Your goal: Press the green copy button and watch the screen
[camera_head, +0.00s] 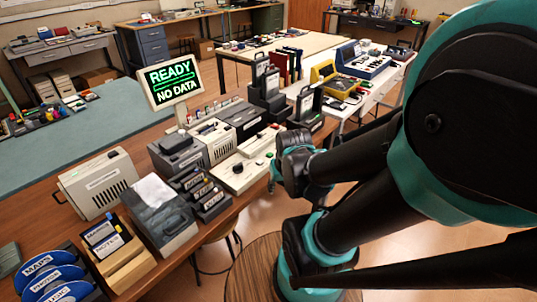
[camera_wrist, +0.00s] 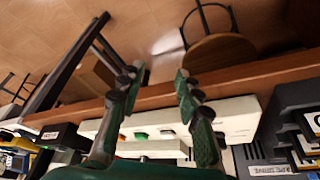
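The screen (camera_head: 172,79) stands upright on a post on the wooden table and reads "READY NO DATA" in green and white, with a green-outlined bar. A pale control panel (camera_head: 232,179) with a black knob lies near the table's front edge. A green button (camera_head: 259,162) shows on it. The wrist view also shows the panel (camera_wrist: 235,112) and a green button (camera_wrist: 141,137) between my fingers, with a white control beside it. My gripper (camera_wrist: 160,78) is open, fingers apart and empty. In the head view, my arm hides part of the gripper beside the panel; contact cannot be told.
Grey machines (camera_head: 97,183) and labelled cartridges crowd the table left of the panel. Black upright drives (camera_head: 267,84) stand behind it to the right. A wooden stool (camera_wrist: 220,50) is by the table edge. Open floor lies in front.

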